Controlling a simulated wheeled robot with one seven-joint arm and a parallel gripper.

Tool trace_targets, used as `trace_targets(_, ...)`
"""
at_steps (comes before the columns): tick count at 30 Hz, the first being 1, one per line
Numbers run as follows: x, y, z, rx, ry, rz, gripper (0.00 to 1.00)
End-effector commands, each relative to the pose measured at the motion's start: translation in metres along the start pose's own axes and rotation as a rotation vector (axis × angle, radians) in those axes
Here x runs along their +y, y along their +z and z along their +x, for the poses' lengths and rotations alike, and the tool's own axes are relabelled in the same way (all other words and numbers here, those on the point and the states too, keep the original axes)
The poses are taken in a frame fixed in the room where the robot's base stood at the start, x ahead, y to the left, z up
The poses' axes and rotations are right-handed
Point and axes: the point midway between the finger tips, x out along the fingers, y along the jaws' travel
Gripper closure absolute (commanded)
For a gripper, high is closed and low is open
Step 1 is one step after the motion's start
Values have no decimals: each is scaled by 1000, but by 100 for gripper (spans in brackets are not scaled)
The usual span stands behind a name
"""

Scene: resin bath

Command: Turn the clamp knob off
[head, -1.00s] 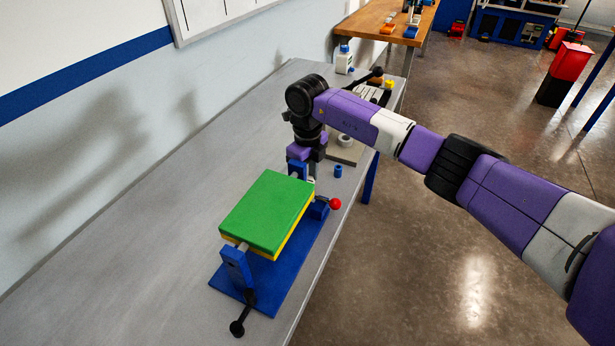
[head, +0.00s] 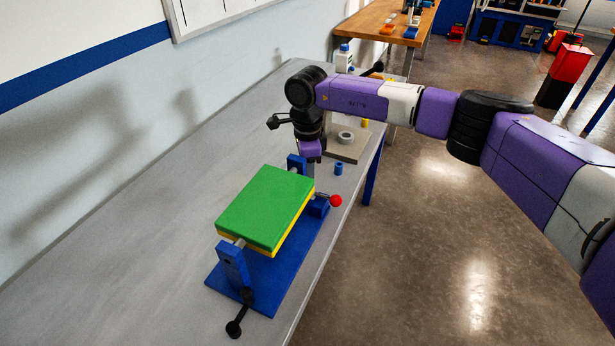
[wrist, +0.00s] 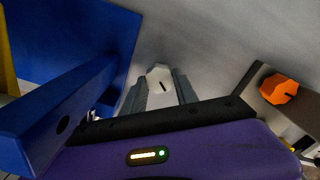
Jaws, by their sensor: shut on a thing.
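A pale faceted knob (wrist: 160,80) with a dark pointer mark shows in the wrist view. My gripper is shut on it, with a grey finger on each side (wrist: 160,92). In the head view my gripper (head: 311,172) points down at the far end of the blue fixture, and it hides the knob there. The blue fixture (head: 268,283) carries a green plate (head: 266,207) over a yellow layer. A black ball-ended handle (head: 236,325) hangs at its near end. A red ball lever (head: 335,201) sticks out on its right side.
The fixture stands on a long grey table (head: 130,250) along the wall. A small blue cylinder (head: 339,168) and a grey block with a ring (head: 346,138) lie beyond it. An orange knob (wrist: 279,88) shows in the wrist view. The table's left side is clear.

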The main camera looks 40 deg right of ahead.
Motion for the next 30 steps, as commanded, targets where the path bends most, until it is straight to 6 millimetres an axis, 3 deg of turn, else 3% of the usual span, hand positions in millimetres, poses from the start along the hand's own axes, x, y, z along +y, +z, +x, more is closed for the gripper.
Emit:
trace_targets(18,-2,2,-1,-2,-5,-543,100)
trace_targets(30,-1,2,-2,-3,-3,-713,100)
